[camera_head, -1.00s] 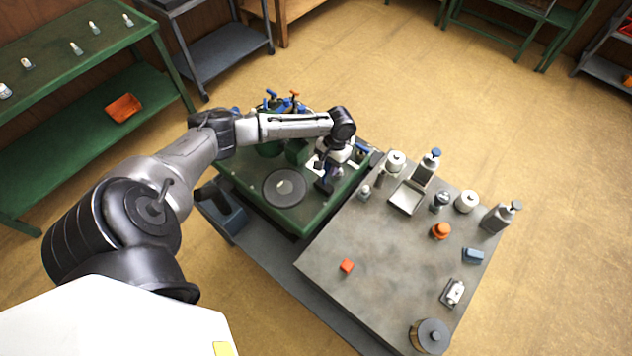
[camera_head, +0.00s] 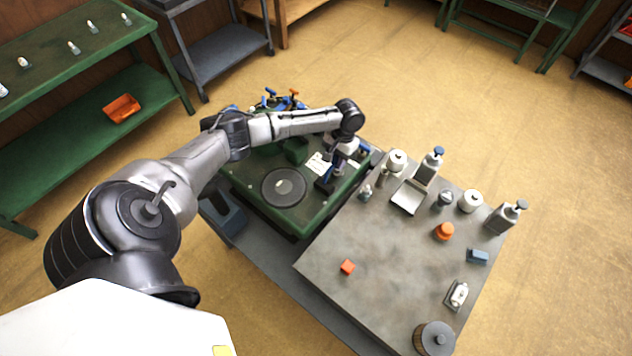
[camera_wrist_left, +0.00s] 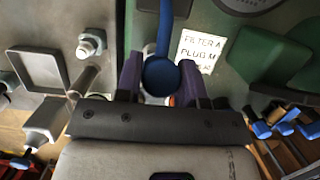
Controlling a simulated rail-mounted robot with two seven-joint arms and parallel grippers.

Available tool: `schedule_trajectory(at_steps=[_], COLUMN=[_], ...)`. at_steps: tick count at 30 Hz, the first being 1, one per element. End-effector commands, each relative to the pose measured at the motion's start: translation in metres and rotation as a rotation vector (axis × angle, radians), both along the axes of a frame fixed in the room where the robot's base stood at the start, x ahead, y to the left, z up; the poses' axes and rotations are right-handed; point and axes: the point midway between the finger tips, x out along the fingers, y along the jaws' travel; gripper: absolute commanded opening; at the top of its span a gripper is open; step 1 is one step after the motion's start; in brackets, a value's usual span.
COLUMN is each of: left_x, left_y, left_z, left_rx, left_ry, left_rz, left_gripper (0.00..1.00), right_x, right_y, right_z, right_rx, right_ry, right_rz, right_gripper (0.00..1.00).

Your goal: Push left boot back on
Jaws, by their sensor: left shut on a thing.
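A blue boot (camera_wrist_left: 160,76) with a blue lead running up from it shows in the left wrist view. The two purple fingers of my left gripper (camera_wrist_left: 160,88) stand on either side of it and are shut on it. What lies under the boot is mostly hidden. In the head view my left gripper (camera_head: 328,180) points down over the right side of the green mower deck (camera_head: 318,212). The boot cannot be made out there. My right gripper is in neither view.
A white printed label (camera_wrist_left: 200,50) lies beside the boot. A grey round plate (camera_head: 284,187) sits on the deck.

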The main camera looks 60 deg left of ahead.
Motion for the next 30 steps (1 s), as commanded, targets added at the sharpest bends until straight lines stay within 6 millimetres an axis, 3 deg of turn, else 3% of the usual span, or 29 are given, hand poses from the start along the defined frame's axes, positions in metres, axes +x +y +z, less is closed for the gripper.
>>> schedule_trajectory(at_steps=[22, 30], left_x=[0.023, 0.024], left_y=[0.010, 0.011], left_z=[-0.026, -0.028], left_rx=[0.001, 0.001], left_ry=[-0.003, -0.003], left_rz=[0.001, 0.000], left_gripper=[0.27, 0.27], right_x=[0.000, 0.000], right_y=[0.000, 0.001], right_z=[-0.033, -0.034], right_rx=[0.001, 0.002], right_ry=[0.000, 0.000], right_rz=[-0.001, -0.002], right_gripper=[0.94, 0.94])
